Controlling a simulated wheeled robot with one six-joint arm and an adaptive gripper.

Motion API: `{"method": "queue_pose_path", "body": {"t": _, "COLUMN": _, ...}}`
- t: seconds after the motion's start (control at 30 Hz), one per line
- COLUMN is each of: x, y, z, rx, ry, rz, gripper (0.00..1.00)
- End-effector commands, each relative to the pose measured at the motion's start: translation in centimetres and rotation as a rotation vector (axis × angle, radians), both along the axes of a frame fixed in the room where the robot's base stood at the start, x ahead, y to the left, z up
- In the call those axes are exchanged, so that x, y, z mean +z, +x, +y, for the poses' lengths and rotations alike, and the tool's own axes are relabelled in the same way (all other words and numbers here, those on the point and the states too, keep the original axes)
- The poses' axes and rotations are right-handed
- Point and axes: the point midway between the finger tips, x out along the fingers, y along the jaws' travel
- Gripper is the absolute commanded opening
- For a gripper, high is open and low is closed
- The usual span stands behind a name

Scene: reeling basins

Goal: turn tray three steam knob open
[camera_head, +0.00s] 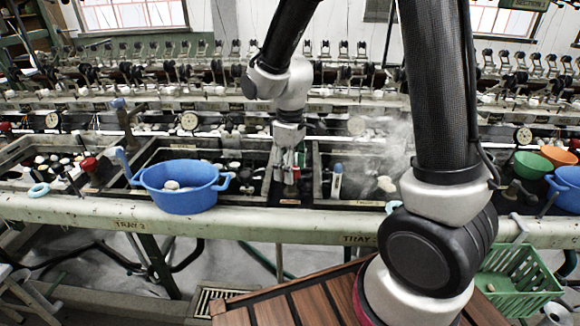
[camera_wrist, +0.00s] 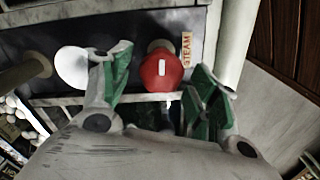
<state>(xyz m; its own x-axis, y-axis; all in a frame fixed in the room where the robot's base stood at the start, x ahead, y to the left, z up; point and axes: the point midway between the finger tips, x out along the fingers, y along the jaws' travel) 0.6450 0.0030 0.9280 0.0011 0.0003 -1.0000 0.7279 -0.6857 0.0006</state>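A red steam knob (camera_wrist: 160,73) with a white mark shows in the wrist view, beside a small "STEAM" label (camera_wrist: 186,48). My gripper (camera_wrist: 164,66) is open, with green-padded fingers on either side of the knob. Gaps show between the knob and both fingers, and I cannot tell how deep the fingers reach. In the head view my gripper (camera_head: 289,163) points down at the red knob (camera_head: 292,175), which it partly hides. The knob stands at the left end of the basin above the "TRAY 3" label (camera_head: 360,239).
A blue tub (camera_head: 182,189) stands left of my gripper. A white round piece (camera_wrist: 72,67) lies left of the knob in the wrist view. A blue-topped white cylinder (camera_head: 337,181) is right of my gripper. Steam rises over the basin. Another red knob (camera_head: 89,164) is farther left.

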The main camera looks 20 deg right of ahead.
Motion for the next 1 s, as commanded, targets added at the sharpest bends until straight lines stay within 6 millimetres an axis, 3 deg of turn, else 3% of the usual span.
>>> {"method": "queue_pose_path", "body": {"t": 0.33, "x": 1.0, "y": 0.1, "z": 0.0, "rx": 0.000, "ry": 0.001, "rz": -0.003, "gripper": 0.61}}
{"method": "queue_pose_path", "body": {"t": 0.7, "x": 8.8, "y": 0.1, "z": 0.0, "rx": 0.000, "ry": 0.002, "rz": -0.004, "gripper": 0.61}}
{"method": "queue_pose_path", "body": {"t": 1.0, "x": 11.9, "y": 0.0, "z": 0.0, "rx": 0.000, "ry": 0.000, "rz": 0.000, "gripper": 0.61}}
